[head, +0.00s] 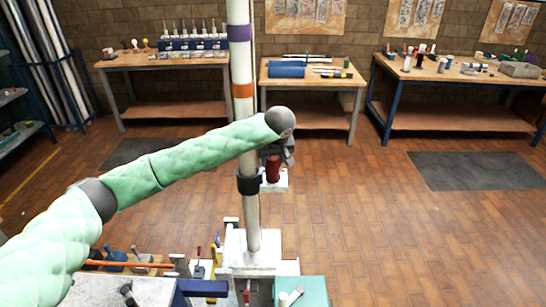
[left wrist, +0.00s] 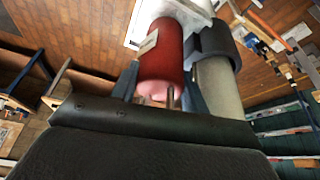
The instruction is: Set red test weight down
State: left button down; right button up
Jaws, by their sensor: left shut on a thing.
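The red test weight (head: 272,168) is a red cylinder beside the upright white mast (head: 246,130). It also shows in the left wrist view (left wrist: 163,58), with a pale label on its side. My left gripper (head: 277,154) is shut on it, with the fingers on both sides of it in the left wrist view (left wrist: 160,92). The weight's far end is at a small white plate (head: 275,184) beside the mast's dark collar (head: 248,183). I cannot tell whether the weight rests on the plate. My right gripper is not in view.
The mast stands on a pale base (head: 240,262) among tools and boxes. A green box top (head: 312,290) is at the front. Workbenches (head: 160,62) with tools line the back wall. The tiled floor (head: 370,220) to the right is open, with a dark mat (head: 470,171).

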aim_at(274, 159)
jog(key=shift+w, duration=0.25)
pick_arm(q)
jog(key=c, duration=0.7)
grip_release()
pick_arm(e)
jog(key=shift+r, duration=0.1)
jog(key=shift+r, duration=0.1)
pick_arm(q)
jog(key=shift+s+r+b, duration=0.2)
jog(key=shift+r+b, duration=0.25)
jog(key=shift+r, duration=0.1)
jog(key=shift+b+v, duration=0.55)
jog(key=shift+v, duration=0.65)
jog(key=shift+b+v, duration=1.5)
jog(key=shift+v, duration=2.8)
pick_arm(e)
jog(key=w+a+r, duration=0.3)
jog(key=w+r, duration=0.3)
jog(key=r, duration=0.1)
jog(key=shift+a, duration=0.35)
pick_arm(q)
jog(key=shift+s+d+f, duration=0.1)
jog(key=shift+f, duration=0.05)
